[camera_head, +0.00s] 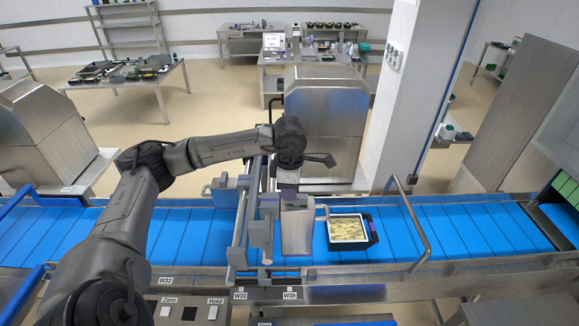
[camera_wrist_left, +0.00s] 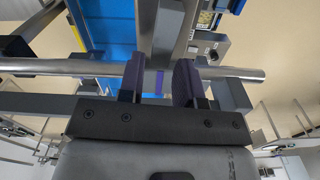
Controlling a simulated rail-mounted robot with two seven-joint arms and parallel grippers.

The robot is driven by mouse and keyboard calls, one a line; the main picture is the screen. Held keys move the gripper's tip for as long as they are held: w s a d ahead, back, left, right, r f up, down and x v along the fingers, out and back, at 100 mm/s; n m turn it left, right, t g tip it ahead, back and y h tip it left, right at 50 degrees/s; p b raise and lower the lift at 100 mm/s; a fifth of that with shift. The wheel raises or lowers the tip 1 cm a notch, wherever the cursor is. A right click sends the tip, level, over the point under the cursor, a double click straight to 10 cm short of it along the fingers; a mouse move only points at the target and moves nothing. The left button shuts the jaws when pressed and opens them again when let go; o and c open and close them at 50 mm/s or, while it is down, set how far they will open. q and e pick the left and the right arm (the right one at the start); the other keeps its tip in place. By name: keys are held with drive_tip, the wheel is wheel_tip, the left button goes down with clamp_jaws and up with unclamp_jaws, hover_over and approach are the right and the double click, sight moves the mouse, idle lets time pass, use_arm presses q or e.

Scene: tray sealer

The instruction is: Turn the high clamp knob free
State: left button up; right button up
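My left gripper (camera_head: 284,199) is over the conveyor, at the metal guide and clamp frame (camera_head: 241,225). In the left wrist view its two purple-padded fingers (camera_wrist_left: 160,84) stand apart with a clear gap. A silver round rail (camera_wrist_left: 235,73) runs crosswise just beyond the fingertips, and a grey metal post (camera_wrist_left: 167,30) rises behind it between the fingers. I cannot make out the high clamp knob for certain; the gripper and fingers cover part of this area. No clear grasp shows. My right gripper is in neither view.
A dark-framed tray of yellowish food (camera_head: 347,229) sits on the blue belt (camera_head: 440,222), right of a grey upright plate (camera_head: 297,232). A bent metal rail (camera_head: 411,220) rises farther right. The steel sealer housing (camera_head: 325,110) stands behind.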

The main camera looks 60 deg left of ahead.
use_arm(q)
wheel_tip(320, 180, up, 12)
drive_tip(key=p, duration=0.1)
drive_tip(key=shift+f, duration=0.25)
idle(0.7)
